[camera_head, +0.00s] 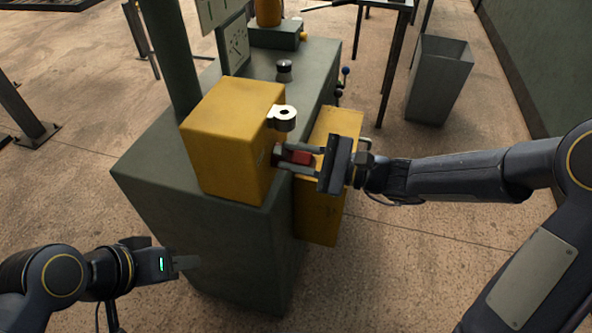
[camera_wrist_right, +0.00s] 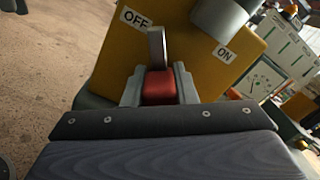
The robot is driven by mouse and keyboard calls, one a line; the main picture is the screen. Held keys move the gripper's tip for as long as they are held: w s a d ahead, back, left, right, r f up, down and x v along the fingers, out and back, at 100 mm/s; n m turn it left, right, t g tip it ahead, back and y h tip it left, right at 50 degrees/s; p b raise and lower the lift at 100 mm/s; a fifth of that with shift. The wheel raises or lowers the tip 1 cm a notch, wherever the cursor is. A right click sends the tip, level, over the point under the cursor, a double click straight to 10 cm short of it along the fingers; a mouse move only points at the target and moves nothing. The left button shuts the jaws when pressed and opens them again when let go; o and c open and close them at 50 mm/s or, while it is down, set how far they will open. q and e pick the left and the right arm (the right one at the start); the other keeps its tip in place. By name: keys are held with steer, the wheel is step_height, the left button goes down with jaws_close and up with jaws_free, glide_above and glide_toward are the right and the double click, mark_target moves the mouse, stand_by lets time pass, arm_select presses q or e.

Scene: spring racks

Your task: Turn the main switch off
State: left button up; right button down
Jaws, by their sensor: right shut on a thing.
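The main switch is a yellow box (camera_head: 222,135) on top of a green cabinet (camera_head: 150,185). Its lever has a red grip (camera_head: 300,157), which also shows in the right wrist view (camera_wrist_right: 158,87), with a grey metal shaft (camera_wrist_right: 157,46) leading to the box. An OFF label (camera_wrist_right: 135,18) is left of the shaft and an ON label (camera_wrist_right: 224,53) is to its right; the shaft appears nearer OFF. My right gripper (camera_head: 297,159) is shut on the red grip. My left gripper (camera_head: 185,263) is low at the left, apart from the cabinet; its finger opening cannot be made out.
A second yellow box (camera_head: 328,180) is on the cabinet's right side, close below my right gripper. A grey bin (camera_head: 439,82) stands behind at the right. The floor in front is clear.

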steer(key=shift+s+d+f+n+t+b, duration=0.1)
steer(key=shift+f+n+b, duration=0.4)
steer(key=shift+n+b, duration=2)
steer(key=shift+d+f+n+t+b, duration=0.1)
steer(key=shift+f+n+b, duration=0.7)
steer(key=shift+b, duration=3.05)
steer(key=shift+s+f+n+t+b, duration=0.15)
steer(key=shift+n+b, duration=1.95)
steer(key=shift+b, duration=1.05)
steer(key=shift+w+r, duration=0.15)
steer(key=shift+r, duration=0.05)
steer(key=c, duration=1.3)
jaws_free()
steer(key=shift+c, duration=0.2)
steer(key=shift+o, duration=0.9)
steer(key=shift+w+f, duration=0.1)
steer(key=shift+a, duration=0.1)
